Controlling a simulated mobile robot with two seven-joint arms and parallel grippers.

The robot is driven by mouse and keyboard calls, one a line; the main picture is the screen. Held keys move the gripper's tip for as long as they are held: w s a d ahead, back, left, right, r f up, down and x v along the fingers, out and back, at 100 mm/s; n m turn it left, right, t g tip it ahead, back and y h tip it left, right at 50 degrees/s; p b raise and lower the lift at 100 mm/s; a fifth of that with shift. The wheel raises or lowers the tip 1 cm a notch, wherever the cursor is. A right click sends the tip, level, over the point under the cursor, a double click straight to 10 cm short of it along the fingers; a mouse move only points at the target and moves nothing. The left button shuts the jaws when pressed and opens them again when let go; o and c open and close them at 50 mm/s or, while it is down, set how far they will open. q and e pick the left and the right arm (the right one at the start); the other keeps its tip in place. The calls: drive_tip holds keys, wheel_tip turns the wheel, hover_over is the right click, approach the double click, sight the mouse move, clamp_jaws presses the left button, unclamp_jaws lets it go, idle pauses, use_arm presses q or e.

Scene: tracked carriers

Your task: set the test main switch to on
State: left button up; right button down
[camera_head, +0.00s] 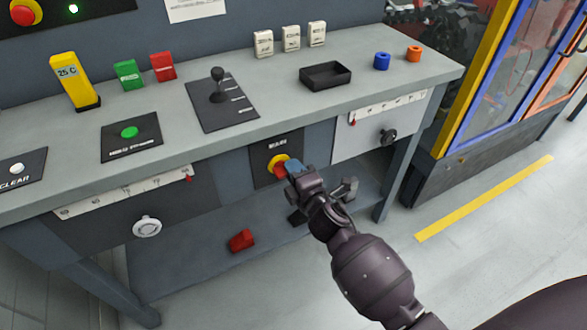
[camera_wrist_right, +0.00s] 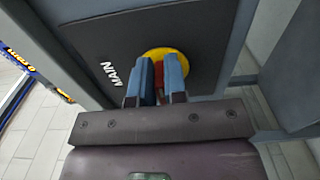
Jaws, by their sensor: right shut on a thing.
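The main switch is a red handle (camera_head: 281,170) on a yellow round plate (camera_head: 276,161), set in a dark panel on the bench front. In the right wrist view the yellow plate (camera_wrist_right: 181,62) shows beside the word MAIN, with the red handle (camera_wrist_right: 159,80) between two blue fingers. My right gripper (camera_head: 290,168) is at the switch, shut on the red handle. The fingers hide most of the handle, so its setting cannot be told. My left gripper is not in view.
On the bench top are a black lever (camera_head: 218,85), a green button (camera_head: 129,132) and a black tray (camera_head: 325,75). A black knob (camera_head: 388,136) is on the front, right of the switch. A red block (camera_head: 242,240) lies on the lower shelf.

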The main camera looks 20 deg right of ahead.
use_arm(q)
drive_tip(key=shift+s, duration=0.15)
use_arm(e)
drive_tip(key=shift+f, duration=0.1)
drive_tip(key=c, duration=1.3)
unclamp_jaws()
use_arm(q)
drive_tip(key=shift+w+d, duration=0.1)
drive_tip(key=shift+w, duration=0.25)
use_arm(e)
drive_tip(key=shift+o, duration=0.7)
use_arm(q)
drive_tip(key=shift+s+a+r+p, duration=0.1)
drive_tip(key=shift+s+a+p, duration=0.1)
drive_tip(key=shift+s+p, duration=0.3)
use_arm(e)
drive_tip(key=s, duration=1.1)
drive_tip(key=shift+d, duration=0.15)
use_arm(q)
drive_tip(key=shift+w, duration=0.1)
